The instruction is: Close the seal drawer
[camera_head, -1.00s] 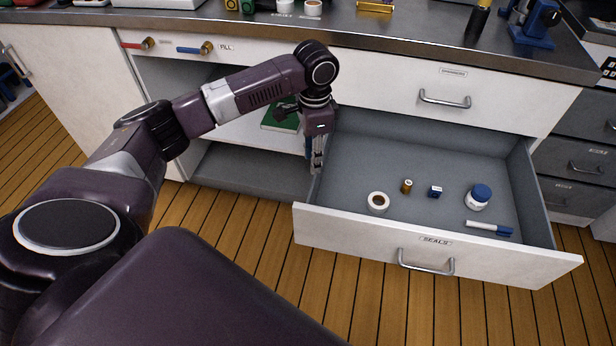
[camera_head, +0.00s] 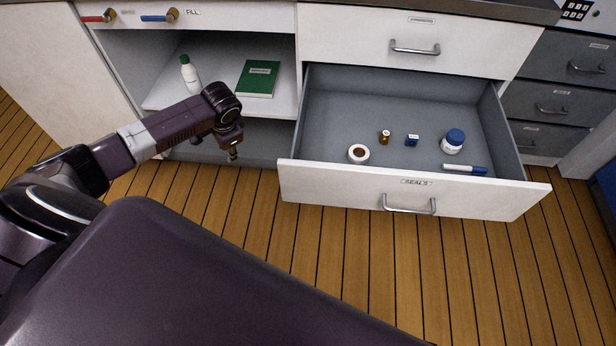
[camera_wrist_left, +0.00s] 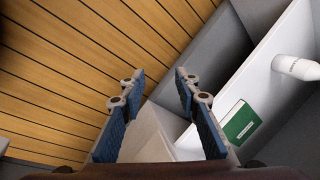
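The seal drawer (camera_head: 330,183), white-fronted and labelled SEALS, stands pulled far out of the cabinet. Its metal bar handle (camera_head: 409,206) is on the front face. In it are a white tape roll (camera_head: 358,154), a small amber vial (camera_head: 384,137), a small blue box (camera_head: 411,140), a blue-lidded white jar (camera_head: 453,141) and a blue-and-white marker (camera_head: 464,169). My left gripper (camera_head: 233,155) is left of the drawer front, apart from it. In the left wrist view its blue-padded fingers (camera_wrist_left: 160,95) are spread with nothing between them. My right gripper is in no view.
Left of the drawer is an open cupboard with a shelf (camera_head: 220,97) holding a green book (camera_head: 258,79) and a green-capped white bottle (camera_head: 189,74). A closed drawer (camera_head: 360,37) is above. Wooden floor (camera_head: 370,260) in front of the drawer is clear.

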